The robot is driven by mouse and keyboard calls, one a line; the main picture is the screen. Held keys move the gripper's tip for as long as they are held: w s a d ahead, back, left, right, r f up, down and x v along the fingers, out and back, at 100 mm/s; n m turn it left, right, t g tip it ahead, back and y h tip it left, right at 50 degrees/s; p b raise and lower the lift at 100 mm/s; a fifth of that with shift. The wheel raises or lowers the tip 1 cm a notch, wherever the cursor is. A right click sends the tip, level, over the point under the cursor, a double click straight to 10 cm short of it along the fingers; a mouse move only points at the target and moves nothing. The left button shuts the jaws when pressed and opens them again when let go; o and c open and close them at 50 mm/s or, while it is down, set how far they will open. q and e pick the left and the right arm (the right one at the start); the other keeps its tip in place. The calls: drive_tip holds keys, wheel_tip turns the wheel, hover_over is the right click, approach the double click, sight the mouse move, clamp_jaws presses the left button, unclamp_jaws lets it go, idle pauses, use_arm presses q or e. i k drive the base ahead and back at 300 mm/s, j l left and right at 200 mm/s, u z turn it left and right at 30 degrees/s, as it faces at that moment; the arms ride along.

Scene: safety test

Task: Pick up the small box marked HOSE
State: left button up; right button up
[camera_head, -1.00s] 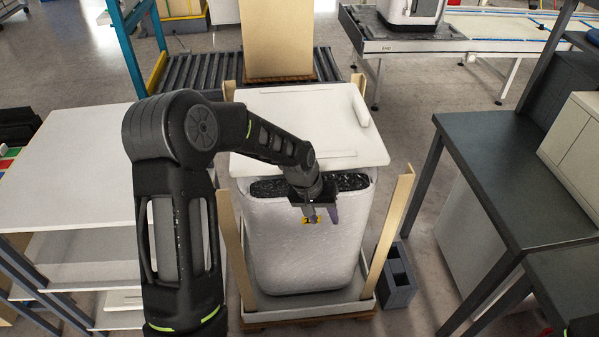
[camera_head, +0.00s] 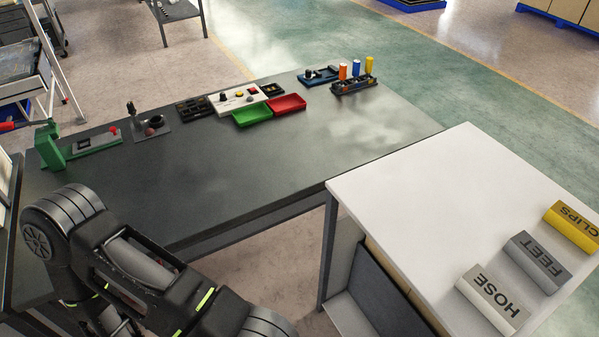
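The small box marked HOSE (camera_head: 492,301) lies on the white tabletop (camera_head: 430,190) at the lower right, near its right end. It is pale with a grey-brown labelled top, and its text reads at a slant. The grey box marked FEET (camera_head: 537,262) and the yellow box marked CLIPS (camera_head: 572,228) lie in a row beyond it, apart from each other. One of my dark arms shows at the lower left, well away from the boxes. Neither gripper is in the picture.
A dark table (camera_head: 230,165) fills the middle. It bears a green tray (camera_head: 252,116), a red tray (camera_head: 287,104), a green fixture (camera_head: 48,146) and coloured cylinders (camera_head: 356,70). Most of the white top is clear.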

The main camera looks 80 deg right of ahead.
sight(492, 298)
drive_tip(key=z, duration=0.55)
drive_tip(key=j+z, duration=0.1)
drive_tip(key=z, duration=0.4)
drive_tip(key=k+z, duration=0.1)
drive_tip(key=z, duration=1)
drive_tip(key=k+z, duration=0.1)
drive_tip(key=z, duration=0.95)
drive_tip(key=k+z, duration=0.1)
drive_tip(key=z, duration=0.45)
drive_tip(key=l+z, duration=0.1)
drive_tip(key=z, duration=0.4)
